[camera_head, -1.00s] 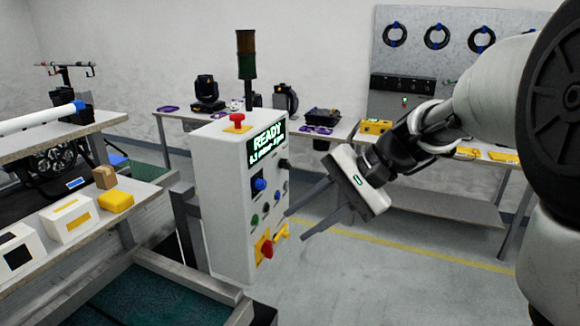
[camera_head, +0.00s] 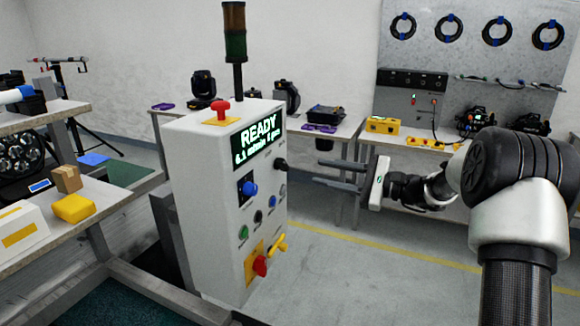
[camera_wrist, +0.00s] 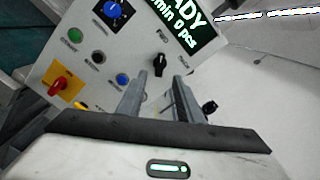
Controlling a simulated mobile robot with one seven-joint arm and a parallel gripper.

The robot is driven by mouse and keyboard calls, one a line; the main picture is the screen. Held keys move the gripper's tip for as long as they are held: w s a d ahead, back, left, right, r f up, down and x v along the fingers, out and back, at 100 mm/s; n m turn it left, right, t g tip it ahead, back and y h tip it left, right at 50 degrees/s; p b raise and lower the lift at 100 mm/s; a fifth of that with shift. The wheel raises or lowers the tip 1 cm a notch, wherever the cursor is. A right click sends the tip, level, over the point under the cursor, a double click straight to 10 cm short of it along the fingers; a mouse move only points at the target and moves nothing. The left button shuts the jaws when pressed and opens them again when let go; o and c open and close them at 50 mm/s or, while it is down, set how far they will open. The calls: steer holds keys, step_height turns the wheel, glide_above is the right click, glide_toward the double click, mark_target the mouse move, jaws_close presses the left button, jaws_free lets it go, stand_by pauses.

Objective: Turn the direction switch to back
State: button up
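The white control box (camera_head: 215,190) stands upright with a lit READY display on its face. A black knob sits below the display's right end, at the face's right side (camera_head: 281,165); in the wrist view a black knob (camera_wrist: 160,65) has a small label above it that seems to read FWD, probably the direction switch. My gripper (camera_head: 317,173) is level, to the right of the box, fingers pointing at it. In the wrist view my gripper (camera_wrist: 159,78) is open and empty, and that knob shows between and beyond the fingertips. Contact is not visible.
The face also carries a blue knob (camera_head: 249,188), a green button (camera_head: 243,232), a red rotary switch (camera_head: 260,265) and a yellow lever (camera_head: 277,243). A red button (camera_head: 222,106) tops the box.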

mark_target(286, 165)
steer(key=x, duration=1)
steer(key=shift+w+a, duration=0.15)
steer(key=shift+a, duration=0.25)
jaws_close()
